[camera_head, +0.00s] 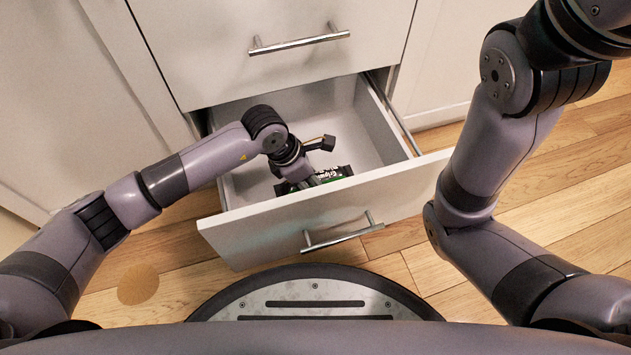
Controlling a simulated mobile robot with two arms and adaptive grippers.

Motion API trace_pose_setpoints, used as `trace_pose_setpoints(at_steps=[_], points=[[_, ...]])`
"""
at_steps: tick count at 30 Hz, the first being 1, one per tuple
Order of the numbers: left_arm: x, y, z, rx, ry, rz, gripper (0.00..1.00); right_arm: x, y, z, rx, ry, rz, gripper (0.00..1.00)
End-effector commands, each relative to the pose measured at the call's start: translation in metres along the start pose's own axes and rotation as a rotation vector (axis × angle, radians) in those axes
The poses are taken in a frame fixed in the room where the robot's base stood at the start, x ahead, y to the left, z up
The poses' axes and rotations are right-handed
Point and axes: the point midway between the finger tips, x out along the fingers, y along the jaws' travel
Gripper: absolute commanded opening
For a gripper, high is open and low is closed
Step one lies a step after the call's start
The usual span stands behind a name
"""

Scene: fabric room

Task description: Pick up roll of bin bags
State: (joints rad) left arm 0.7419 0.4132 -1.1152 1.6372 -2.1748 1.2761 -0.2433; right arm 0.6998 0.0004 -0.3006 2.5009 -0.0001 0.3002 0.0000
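A small dark roll with green and white markings, which looks like the roll of bin bags (338,173), lies in the open drawer (393,133) near its front panel. My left gripper (312,180) reaches down into the drawer at the roll and hides its left part. The fingertips are hidden or too small to make out, so I cannot tell whether they are apart or closed on the roll. My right arm rises at the right side, and its gripper is outside the view.
The drawer's front panel with its metal handle (343,233) stands between the roll and my base. A closed drawer front with a handle (298,42) is above. Closed cabinet doors flank the drawer. The back of the drawer looks empty. Wooden floor (545,215) is clear on the right.

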Motion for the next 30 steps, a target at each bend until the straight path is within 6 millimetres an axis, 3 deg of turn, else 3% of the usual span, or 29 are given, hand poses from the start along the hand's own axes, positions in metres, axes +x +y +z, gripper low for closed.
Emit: trace_pose_setpoints(at_steps=[17, 25, 30], points=[[0.0, 0.0, 0.0, 0.0, 0.0, 0.0, 0.05, 0.0, 0.0, 0.0, -0.001, 0.0, 0.0, 0.42], [-0.002, 0.0, 0.001, 0.0, -0.001, 0.001, 0.04, 0.001, 0.0, 0.001, -0.001, -0.001, 0.0, 0.42], [-0.014, 0.0, 0.006, 0.001, -0.002, 0.002, 0.04, 0.01, 0.002, 0.004, -0.001, -0.001, 0.0, 0.42]])
